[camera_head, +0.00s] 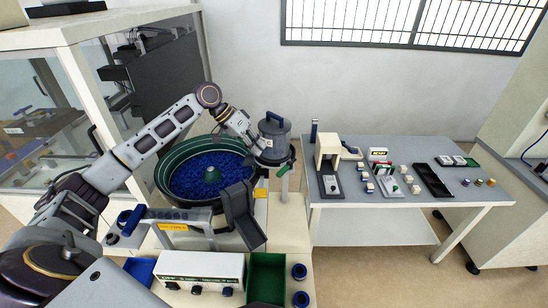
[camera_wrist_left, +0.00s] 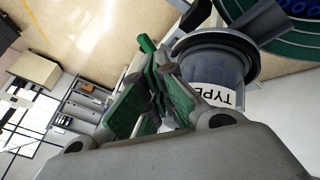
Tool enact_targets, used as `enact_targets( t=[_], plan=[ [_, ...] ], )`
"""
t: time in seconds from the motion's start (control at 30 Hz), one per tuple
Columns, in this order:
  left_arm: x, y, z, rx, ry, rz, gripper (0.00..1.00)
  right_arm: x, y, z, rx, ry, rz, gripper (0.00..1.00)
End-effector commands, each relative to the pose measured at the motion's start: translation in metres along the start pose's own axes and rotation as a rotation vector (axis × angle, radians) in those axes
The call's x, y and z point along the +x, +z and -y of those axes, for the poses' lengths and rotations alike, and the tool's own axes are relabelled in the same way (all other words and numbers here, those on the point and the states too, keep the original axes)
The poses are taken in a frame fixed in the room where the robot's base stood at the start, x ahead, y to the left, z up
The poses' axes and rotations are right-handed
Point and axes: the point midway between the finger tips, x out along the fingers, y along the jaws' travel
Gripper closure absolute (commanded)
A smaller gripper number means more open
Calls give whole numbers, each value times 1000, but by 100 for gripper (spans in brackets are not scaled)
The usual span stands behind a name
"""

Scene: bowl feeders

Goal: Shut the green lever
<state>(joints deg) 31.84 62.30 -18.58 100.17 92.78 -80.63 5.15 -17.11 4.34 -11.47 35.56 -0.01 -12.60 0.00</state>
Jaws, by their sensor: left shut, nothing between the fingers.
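The green lever (camera_head: 284,169) sticks out beside the grey hopper (camera_head: 274,138), just below it in the head view. In the left wrist view a green bar, which looks like the lever (camera_wrist_left: 147,44), shows just beyond my fingertips. My left gripper (camera_head: 268,158) is shut and empty, close by the hopper and the lever. Its green-padded fingers (camera_wrist_left: 155,88) meet in the wrist view, beside the hopper's "TYPE" label (camera_wrist_left: 217,95). I cannot tell whether the fingers touch the lever. My right gripper is not in view.
The green bowl feeder (camera_head: 166,178) full of blue parts lies under my left forearm. A dark chute (camera_head: 241,215), a white control box (camera_head: 200,268) and a green bin (camera_head: 267,279) stand in front. A grey table (camera_head: 450,205) with small parts is at right.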

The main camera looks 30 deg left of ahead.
Motion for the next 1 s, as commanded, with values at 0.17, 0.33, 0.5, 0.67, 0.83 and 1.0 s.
enact_targets(
  t=[0.17,0.33,0.5,0.67,0.83,1.0],
  plan=[
    [0,0,0,0,0,0,100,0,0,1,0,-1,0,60],
    [0,0,0,0,0,0,100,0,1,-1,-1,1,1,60],
    [0,0,0,0,0,0,100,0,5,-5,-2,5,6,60],
    [3,0,0,0,0,0,100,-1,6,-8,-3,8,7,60],
    [13,0,0,-1,0,1,100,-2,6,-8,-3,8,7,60],
    [31,0,0,-1,1,1,100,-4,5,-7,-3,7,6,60]
  ],
)
